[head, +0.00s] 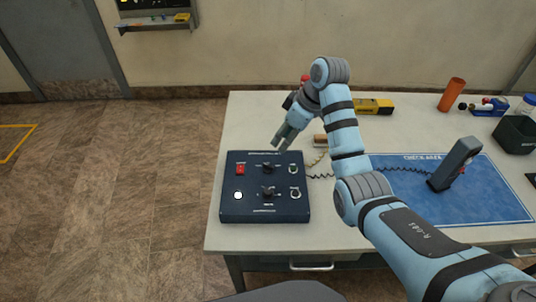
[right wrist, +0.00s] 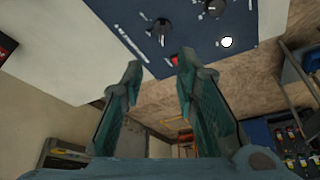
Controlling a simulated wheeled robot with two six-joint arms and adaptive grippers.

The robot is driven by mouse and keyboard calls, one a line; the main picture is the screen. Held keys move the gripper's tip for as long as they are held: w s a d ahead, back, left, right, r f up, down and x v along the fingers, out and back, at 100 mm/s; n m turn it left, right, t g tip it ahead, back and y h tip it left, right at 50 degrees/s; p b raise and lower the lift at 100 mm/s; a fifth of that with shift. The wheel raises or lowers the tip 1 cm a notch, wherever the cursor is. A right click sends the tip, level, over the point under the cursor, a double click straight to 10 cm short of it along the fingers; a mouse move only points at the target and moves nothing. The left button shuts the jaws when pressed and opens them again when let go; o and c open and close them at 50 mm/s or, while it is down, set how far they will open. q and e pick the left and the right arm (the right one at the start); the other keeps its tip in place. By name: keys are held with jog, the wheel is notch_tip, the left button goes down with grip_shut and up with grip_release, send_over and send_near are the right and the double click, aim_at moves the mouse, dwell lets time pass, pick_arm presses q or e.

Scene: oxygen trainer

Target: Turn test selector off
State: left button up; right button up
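A dark blue control panel (head: 265,212) lies on the table in the head view. It has an upper black rotary knob (head: 267,167) and a lower black rotary knob (head: 267,192). The labels are too small to read, so I cannot tell which is the test selector. A red switch (head: 240,170) and a lit white button (head: 238,195) are at its left. My right gripper (head: 281,142) is above the panel's far edge, apart from the knobs. The right wrist view shows this gripper (right wrist: 158,68) open and empty, with the panel (right wrist: 185,45) beyond its fingertips. My left gripper is out of view.
Two round jacks sit at the panel's right. A blue mat (head: 420,211) with a grey handheld device (head: 455,164) is farther right. A coiled cord runs from beside the panel to the device.

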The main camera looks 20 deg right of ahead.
jog(key=b, duration=0.1)
send_near(269, 165)
jog(key=f, duration=0.2)
jog(key=b+x, duration=0.1)
jog(key=x, duration=0.4)
jog(key=shift+w+a+f+b, duration=0.25)
jog(key=shift+w+b, duration=0.05)
jog(key=shift+w+a+f, duration=0.1)
jog(key=shift+a+f, duration=0.1)
jog(key=shift+f, duration=0.2)
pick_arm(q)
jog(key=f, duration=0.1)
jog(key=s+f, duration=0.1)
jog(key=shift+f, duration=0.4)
pick_arm(e)
jog(key=shift+r, duration=0.1)
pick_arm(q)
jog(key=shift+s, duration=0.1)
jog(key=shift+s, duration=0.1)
pick_arm(e)
grip_shut()
